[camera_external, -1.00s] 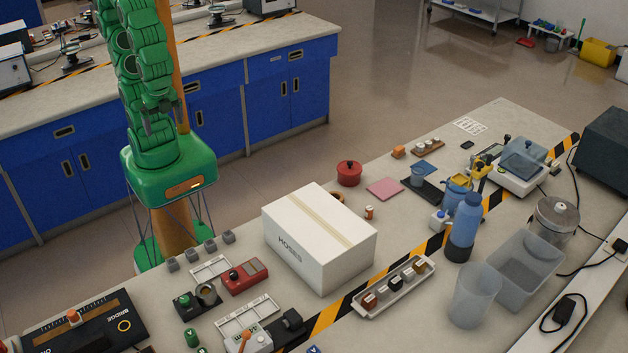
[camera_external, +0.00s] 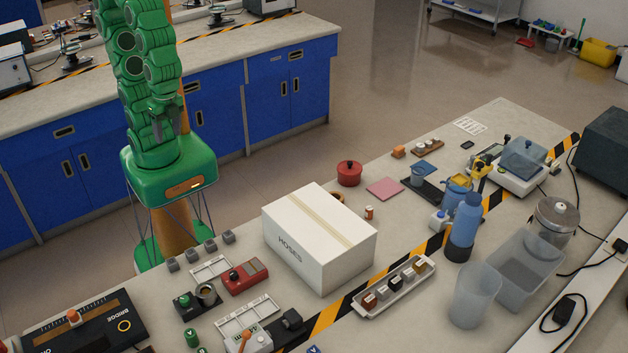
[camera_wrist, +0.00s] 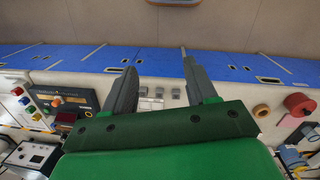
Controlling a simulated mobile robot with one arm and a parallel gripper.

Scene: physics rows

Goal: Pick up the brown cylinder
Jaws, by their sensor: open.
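My gripper (camera_external: 170,122) is raised at the upper left, away from the workbench, with its fingers pointing down. In the wrist view my gripper (camera_wrist: 158,68) is open and nothing is between its two dark fingers. A brown round thing, likely the brown cylinder (camera_external: 338,196), stands behind the white box, which hides most of it. In the wrist view a tan-brown cylinder (camera_wrist: 261,110) shows to the right of the fingers, beside a red round pot (camera_wrist: 299,103). My gripper is well apart from it.
The tall white box (camera_external: 318,238) stands mid-bench in front of the brown cylinder. The red pot (camera_external: 349,174) is just behind it, a small orange-white jar (camera_external: 369,212) and a pink pad (camera_external: 384,188) to its right. Small grey blocks (camera_external: 210,245) line the left bench edge.

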